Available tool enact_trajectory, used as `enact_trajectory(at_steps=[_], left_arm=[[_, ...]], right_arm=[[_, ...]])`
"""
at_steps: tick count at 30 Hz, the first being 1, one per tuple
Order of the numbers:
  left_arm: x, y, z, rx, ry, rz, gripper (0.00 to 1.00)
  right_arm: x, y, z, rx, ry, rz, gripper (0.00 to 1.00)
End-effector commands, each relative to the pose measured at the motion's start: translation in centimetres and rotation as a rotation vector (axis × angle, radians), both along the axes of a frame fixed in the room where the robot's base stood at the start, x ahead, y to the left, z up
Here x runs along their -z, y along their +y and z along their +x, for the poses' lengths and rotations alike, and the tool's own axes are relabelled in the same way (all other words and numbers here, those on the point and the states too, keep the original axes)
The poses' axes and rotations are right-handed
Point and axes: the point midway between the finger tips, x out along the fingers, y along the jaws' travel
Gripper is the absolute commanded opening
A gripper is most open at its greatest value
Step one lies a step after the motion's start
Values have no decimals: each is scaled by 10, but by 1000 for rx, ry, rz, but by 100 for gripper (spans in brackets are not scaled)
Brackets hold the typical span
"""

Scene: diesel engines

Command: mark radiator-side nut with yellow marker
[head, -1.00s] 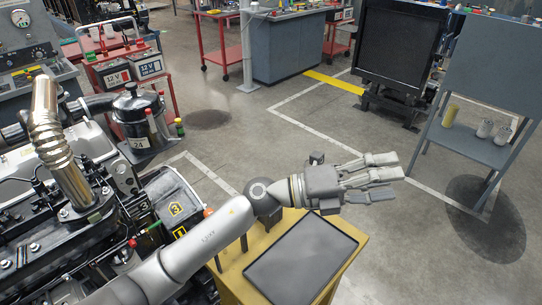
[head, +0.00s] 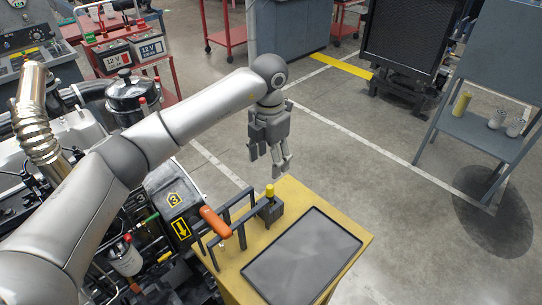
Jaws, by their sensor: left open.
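A yellow-topped piece that looks like the yellow marker (head: 269,190) stands upright in a dark block holder (head: 270,210) on the yellow cart (head: 347,258). My left gripper (head: 272,165) is open and empty, fingers pointing down, and in the picture it is just above the yellow top. I cannot tell the exact gap. A large dark panel, probably a radiator (head: 405,35), stands at the back right. I cannot make out the radiator-side nut. My left arm covers much of the engine (head: 60,130). My right gripper is not in view.
A black tray (head: 302,257) lies on the cart. A dark rail frame and an orange handle (head: 215,222) stand beside the holder. A grey shelf stand (head: 480,130) with a yellow cylinder (head: 461,104) is at right. The floor between is clear.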

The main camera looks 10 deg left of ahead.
Motion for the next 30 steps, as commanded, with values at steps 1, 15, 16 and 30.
enact_trajectory(at_steps=[1,15,16,30], left_arm=[[3,0,0,1,2,-1,61],[43,-2,-1,2,2,-6,61],[46,-2,-1,2,2,-6,61],[94,-2,-1,2,0,-6,61]], right_arm=[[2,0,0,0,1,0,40],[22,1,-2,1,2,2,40],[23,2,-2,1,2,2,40],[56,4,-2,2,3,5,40]])
